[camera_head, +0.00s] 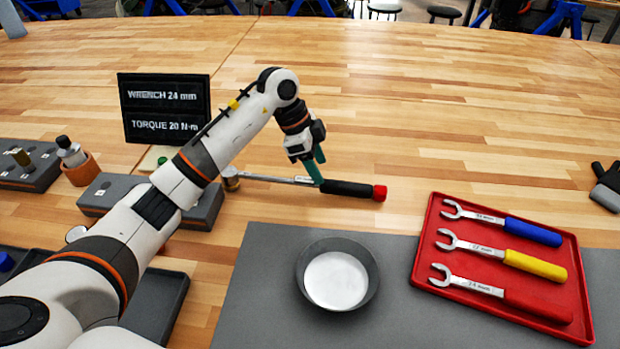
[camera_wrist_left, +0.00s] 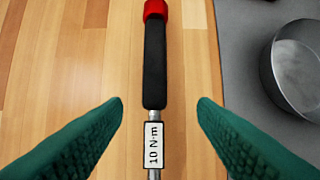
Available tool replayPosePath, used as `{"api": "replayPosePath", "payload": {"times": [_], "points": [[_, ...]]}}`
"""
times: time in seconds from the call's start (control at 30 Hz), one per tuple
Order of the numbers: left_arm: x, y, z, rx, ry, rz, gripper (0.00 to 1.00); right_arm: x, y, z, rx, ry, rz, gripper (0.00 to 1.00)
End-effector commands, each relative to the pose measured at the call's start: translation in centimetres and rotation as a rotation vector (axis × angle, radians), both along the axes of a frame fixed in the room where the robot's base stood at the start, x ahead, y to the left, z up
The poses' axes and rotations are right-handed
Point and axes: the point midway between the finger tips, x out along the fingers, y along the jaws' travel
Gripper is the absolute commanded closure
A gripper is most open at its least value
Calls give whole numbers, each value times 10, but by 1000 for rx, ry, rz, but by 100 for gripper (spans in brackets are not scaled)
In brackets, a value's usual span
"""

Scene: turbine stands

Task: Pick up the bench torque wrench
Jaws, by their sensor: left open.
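The bench torque wrench (camera_head: 345,188) lies on the wooden table, with a black grip, a red end cap and a steel shaft. In the left wrist view the wrench (camera_wrist_left: 155,65) runs up the middle, and a label on its shaft reads "10 N·m". My left gripper (camera_head: 314,172) is over the shaft near the grip. In the wrist view its green fingers (camera_wrist_left: 160,103) are open, one on each side of the wrench and apart from it. The wrench's head lies to the left, partly behind my arm. My right gripper is not in view.
A dark sign (camera_head: 165,108) reads "WRENCH 24 mm, TORQUE 20 N·m". A round bowl (camera_head: 367,262) stands on the grey mat (camera_head: 265,285). A red tray (camera_head: 425,262) holds three open-ended wrenches with blue, yellow and red handles. A black glove-like object (camera_head: 607,188) is at far right.

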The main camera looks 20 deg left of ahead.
Motion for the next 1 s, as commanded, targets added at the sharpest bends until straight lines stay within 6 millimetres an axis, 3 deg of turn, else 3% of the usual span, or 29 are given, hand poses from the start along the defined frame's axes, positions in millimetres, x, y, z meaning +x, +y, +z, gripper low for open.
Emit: {"api": "replayPosePath", "payload": {"times": [0.6, 0.87, 1.0], "points": [[11, -23, -65, -1, 1, 0, 47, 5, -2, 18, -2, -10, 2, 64], [12, -24, -69, -1, -1, -1, 47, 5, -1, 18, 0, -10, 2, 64], [12, -24, -69, -1, 0, 0, 67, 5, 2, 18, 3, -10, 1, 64]]}}
